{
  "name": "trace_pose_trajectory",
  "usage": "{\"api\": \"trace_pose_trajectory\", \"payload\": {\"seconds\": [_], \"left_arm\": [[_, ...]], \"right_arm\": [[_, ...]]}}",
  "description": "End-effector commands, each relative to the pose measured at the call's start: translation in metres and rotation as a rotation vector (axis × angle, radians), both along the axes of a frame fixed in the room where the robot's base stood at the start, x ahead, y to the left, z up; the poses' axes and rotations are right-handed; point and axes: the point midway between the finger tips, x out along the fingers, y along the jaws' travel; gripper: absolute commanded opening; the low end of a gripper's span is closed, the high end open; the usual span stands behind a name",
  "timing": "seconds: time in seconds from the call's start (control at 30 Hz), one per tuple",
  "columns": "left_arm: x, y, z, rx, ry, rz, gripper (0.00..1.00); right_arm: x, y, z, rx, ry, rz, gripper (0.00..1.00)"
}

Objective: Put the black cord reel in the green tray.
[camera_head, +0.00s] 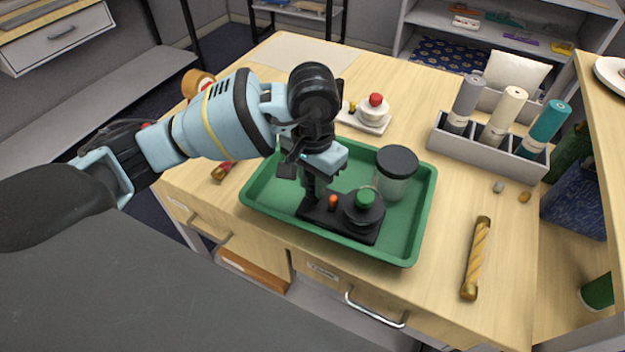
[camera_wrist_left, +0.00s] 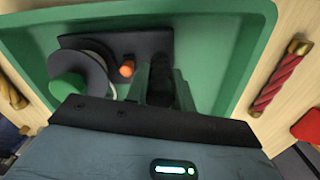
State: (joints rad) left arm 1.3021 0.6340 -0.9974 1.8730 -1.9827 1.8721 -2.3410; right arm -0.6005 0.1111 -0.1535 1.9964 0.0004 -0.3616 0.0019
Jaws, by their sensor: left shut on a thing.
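The black cord reel (camera_head: 341,218) has a flat dark base, a round drum with a green knob and a small orange knob. It is within the outline of the green tray (camera_head: 262,207), near its front side. In the left wrist view the reel (camera_wrist_left: 90,66) lies over the tray floor, inside the tray walls (camera_wrist_left: 228,55). I cannot tell whether its base touches the floor. My left gripper (camera_head: 312,190) points down and is shut on the reel's upright part at the end away from the green knob. The fingertips (camera_wrist_left: 160,88) partly hide that part. My right gripper is not in view.
A clear jar with a dark lid (camera_head: 396,172) stands in the tray behind the reel. A grey rack (camera_head: 470,150) of bottles stands at the back right. A gold twisted bar (camera_head: 477,258) lies to the tray's right. A small white stand with a red knob (camera_head: 373,110) is behind.

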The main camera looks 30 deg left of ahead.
Motion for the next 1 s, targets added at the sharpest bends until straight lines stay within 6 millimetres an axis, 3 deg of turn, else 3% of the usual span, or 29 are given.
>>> {"api": "trace_pose_trajectory", "payload": {"seconds": [0.43, 0.47, 0.6, 0.87, 1.0], "left_arm": [[0.0, 0.0, -0.009, -0.001, -0.001, -0.001, 0.0], [0.0, 0.0, -0.009, -0.001, 0.0, -0.001, 0.27], [0.0, 0.0, -0.008, 0.0, -0.001, 0.0, 0.45], [0.0, 0.0, -0.007, 0.0, -0.002, 0.0, 0.46], [0.001, 0.0, 0.003, -0.001, -0.005, 0.0, 0.46]], "right_arm": [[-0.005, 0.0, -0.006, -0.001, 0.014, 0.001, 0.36], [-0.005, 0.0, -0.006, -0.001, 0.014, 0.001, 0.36], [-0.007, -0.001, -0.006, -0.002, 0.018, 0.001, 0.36], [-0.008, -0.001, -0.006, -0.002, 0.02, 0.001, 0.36], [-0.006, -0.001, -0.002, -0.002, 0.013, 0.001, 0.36]]}}
